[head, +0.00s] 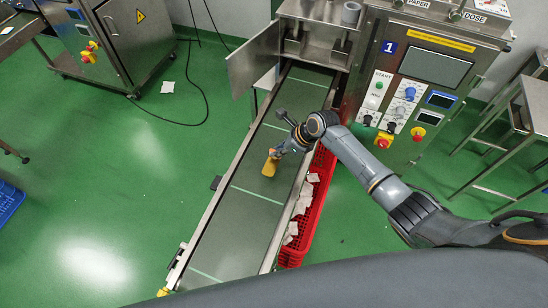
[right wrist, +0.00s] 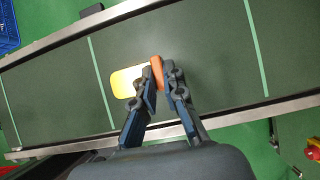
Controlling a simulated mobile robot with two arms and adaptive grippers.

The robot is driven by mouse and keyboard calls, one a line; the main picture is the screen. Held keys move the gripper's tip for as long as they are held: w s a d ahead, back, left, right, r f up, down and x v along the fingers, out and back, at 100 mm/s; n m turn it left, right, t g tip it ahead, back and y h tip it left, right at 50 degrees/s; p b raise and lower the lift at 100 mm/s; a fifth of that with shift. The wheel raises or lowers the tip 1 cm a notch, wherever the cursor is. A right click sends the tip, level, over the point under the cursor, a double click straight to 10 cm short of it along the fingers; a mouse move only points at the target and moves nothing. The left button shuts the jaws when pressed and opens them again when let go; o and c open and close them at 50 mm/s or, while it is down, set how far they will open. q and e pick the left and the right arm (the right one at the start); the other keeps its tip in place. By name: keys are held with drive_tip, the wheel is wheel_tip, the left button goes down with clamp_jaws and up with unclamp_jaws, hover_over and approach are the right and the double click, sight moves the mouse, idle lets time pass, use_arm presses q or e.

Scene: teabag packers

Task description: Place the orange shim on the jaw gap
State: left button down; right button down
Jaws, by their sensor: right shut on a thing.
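The jaw gap cannot be made out for certain; the open steel housing (head: 313,40) stands at the belt's far end. My left gripper is not in view.
The conveyor belt (head: 232,222) runs from the housing toward the lower left, with pale green cross lines. A red crate (head: 327,170) with several teabags lies along its right side. The control panel (head: 410,85) stands at the right. A steel cabinet (head: 135,40) stands at the upper left.

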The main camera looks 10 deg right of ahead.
drive_tip(key=shift+x, duration=1.25)
drive_tip(key=shift+w+a+f+b, duration=0.15)
drive_tip(key=shift+f+b, duration=0.35)
drive_tip(key=shift+f, duration=0.95)
drive_tip(key=c, duration=1.4)
unclamp_jaws()
drive_tip(key=shift+f, duration=0.1)
